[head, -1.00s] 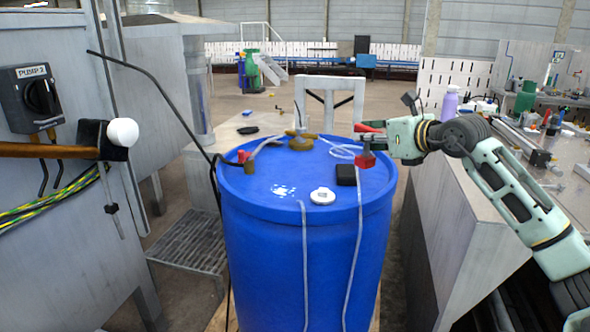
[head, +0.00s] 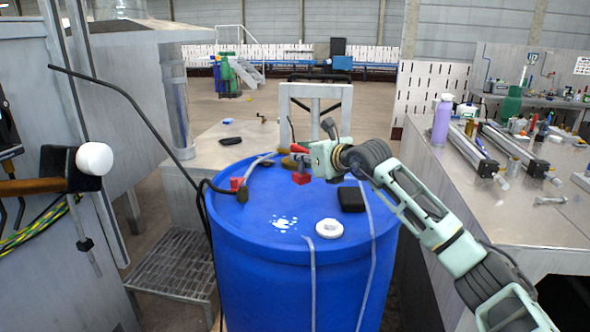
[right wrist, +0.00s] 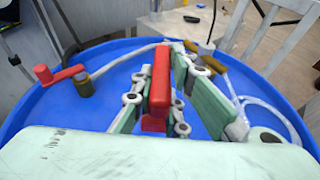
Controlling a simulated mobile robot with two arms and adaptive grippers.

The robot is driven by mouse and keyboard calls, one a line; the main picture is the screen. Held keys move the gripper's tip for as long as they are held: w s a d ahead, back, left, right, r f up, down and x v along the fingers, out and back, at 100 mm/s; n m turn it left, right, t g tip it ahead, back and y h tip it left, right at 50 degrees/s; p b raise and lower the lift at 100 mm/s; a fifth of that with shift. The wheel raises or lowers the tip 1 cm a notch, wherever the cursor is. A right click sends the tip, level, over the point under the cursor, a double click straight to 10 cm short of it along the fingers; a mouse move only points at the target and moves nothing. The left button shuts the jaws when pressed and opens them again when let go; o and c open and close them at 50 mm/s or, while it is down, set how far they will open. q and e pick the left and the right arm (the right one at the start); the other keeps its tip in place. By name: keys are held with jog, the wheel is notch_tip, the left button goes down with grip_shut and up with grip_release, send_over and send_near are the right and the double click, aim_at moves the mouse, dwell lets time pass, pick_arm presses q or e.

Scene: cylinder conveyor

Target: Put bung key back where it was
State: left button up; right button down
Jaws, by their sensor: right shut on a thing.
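My right gripper (head: 303,160) is shut on a red tool (head: 302,178), which looks like the bung key, and holds it over the far part of the blue drum's top (head: 265,220). In the right wrist view the red tool (right wrist: 160,85) stands between the two fingers (right wrist: 157,110). I cannot tell whether it touches the drum. A brass fitting (right wrist: 205,62) on the drum lies just beyond the fingers. The gripper partly hides it in the head view. My left gripper is not in view.
A red-handled valve (head: 239,187) with a hose stands on the drum's left rim. A white cap (head: 329,228) and a black box (head: 351,199) lie on the drum top. A workbench (head: 470,215) is at the right, a step (head: 180,262) at the left.

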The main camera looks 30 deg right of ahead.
aim_at(296, 173)
jog(key=shift+w+a+f, duration=0.35)
jog(key=shift+w+a, duration=0.2)
notch_tip(296, 173, down, 4)
jog(key=shift+f+p, duration=0.1)
jog(key=shift+p, duration=0.55)
jog(key=c, duration=1.7)
grip_release()
jog(key=shift+c, duration=0.2)
jog(key=shift+s, duration=0.1)
jog(key=b+v, duration=0.3)
jog(key=v, duration=0.9)
